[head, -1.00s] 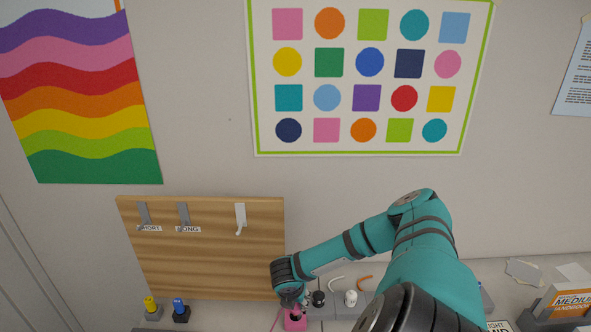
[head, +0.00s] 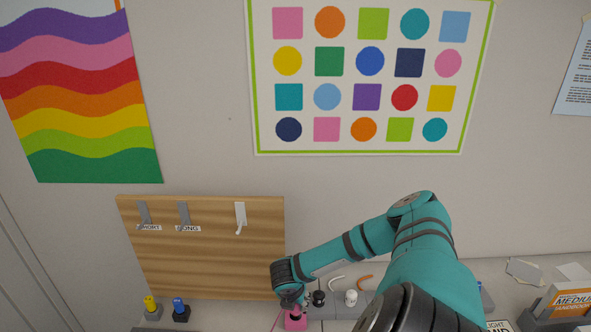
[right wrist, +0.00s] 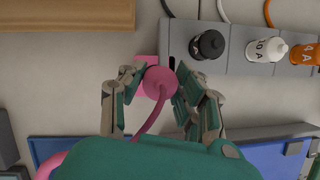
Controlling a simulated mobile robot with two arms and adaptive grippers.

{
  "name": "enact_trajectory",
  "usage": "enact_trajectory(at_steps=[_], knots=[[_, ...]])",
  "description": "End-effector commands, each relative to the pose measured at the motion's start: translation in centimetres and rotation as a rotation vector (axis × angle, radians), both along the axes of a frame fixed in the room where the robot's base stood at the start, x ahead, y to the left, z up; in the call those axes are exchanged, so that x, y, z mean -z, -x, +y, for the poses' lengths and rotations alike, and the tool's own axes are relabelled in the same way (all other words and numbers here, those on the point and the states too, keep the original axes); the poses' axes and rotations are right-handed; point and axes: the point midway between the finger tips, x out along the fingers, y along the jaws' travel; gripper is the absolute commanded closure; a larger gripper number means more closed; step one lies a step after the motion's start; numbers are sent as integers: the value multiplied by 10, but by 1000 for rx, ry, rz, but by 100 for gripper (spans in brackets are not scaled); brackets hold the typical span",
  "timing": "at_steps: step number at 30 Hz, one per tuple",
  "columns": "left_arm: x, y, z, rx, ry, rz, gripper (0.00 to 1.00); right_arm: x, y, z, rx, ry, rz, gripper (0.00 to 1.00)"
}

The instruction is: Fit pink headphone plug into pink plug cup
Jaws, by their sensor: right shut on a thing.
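My right gripper (head: 293,299) points down at the near edge of the workspace. It also shows in the right wrist view (right wrist: 158,92), its fingers closed around the round pink headphone plug (right wrist: 160,82). A pink cord trails from the plug toward the lower left. The pink plug cup (right wrist: 143,63) lies behind the plug in the wrist view, partly covered by it and the fingers. In the head view the pink cup (head: 295,322) shows just below the gripper. I cannot tell how far the plug sits in the cup. My left gripper is out of view.
A grey rack beside the cup holds a black plug (right wrist: 208,45), a white plug (right wrist: 266,49) and an orange plug (right wrist: 304,54). A wooden board with hooks (head: 210,260) stands behind. Yellow (head: 151,305) and blue (head: 179,308) plugs stand at the left.

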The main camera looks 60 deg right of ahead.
Motion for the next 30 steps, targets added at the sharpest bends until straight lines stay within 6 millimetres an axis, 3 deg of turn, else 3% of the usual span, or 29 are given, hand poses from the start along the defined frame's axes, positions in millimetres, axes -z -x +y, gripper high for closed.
enact_trajectory(at_steps=[30], knots=[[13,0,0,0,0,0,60,26,0,0,0,0,0,100]])
